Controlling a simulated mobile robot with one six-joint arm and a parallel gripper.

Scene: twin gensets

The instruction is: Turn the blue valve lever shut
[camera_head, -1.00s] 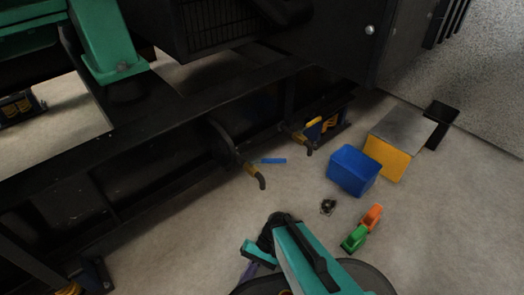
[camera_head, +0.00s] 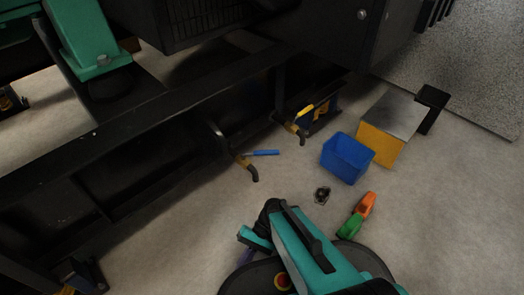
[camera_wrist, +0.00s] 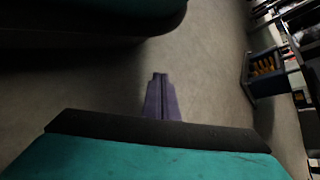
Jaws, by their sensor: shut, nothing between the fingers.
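The blue valve lever (camera_head: 263,153) shows in the head view as a short blue bar pointing right from a brass-coloured valve (camera_head: 243,161) on a dark, bent pipe. The valve sits at the side of the black genset frame. My gripper shows in the wrist view (camera_wrist: 158,77) as two purple fingers pressed together, with nothing between them, over bare floor. In the head view only a bit of purple shows beside my teal arm, below the valve and well apart from the lever. The lever cannot be made out in the wrist view.
A second valve with a yellow lever (camera_head: 304,110) is farther along the frame (camera_head: 170,103). On the floor stand a blue bin (camera_head: 346,158), a yellow box with a grey top (camera_head: 380,144), a small dark part (camera_head: 322,195) and an orange and green item (camera_head: 357,215). Floor between is clear.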

